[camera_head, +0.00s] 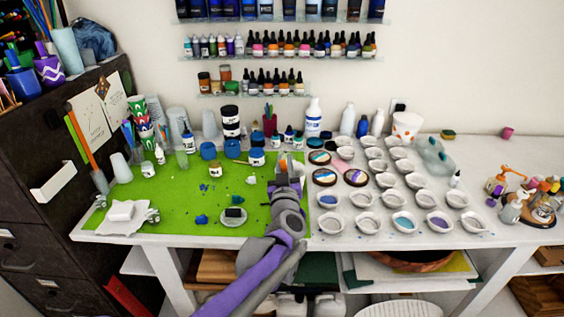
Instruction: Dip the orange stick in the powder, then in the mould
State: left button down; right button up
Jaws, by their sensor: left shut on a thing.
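My left gripper (286,170) is over the right edge of the green mat. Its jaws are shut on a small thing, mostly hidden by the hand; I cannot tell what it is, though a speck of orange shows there. A long orange stick (82,137) leans in a clear cup at the far left, beside a green one. Blue jars (232,148) stand at the back of the mat, left of the gripper; I cannot tell which container holds the powder. Several white moulds (362,199) stand in rows to the right, some with blue or purple fill. My right gripper is not in view.
Bottles (314,117) line the back. Round dark-rimmed pieces (325,177) stand just right of the gripper. The mat's middle is mostly clear.

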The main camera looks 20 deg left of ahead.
pick_arm(q)
jog(key=shift+s+d+f+b, duration=0.1)
jog(key=shift+d+f+b, duration=0.25)
jog(key=shift+f, duration=0.4)
notch_tip(320, 180, down, 7)
jog(key=b, duration=0.5)
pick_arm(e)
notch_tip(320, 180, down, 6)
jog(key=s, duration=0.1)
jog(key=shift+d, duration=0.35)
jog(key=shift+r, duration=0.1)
pick_arm(q)
jog(key=shift+s+a+r+p, duration=0.1)
jog(key=shift+s+r+p, duration=0.05)
jog(key=shift+r+p, duration=0.65)
jog(key=shift+s+a+r+p, duration=0.1)
jog(key=shift+r+p, duration=0.35)
jog(key=shift+r, duration=0.55)
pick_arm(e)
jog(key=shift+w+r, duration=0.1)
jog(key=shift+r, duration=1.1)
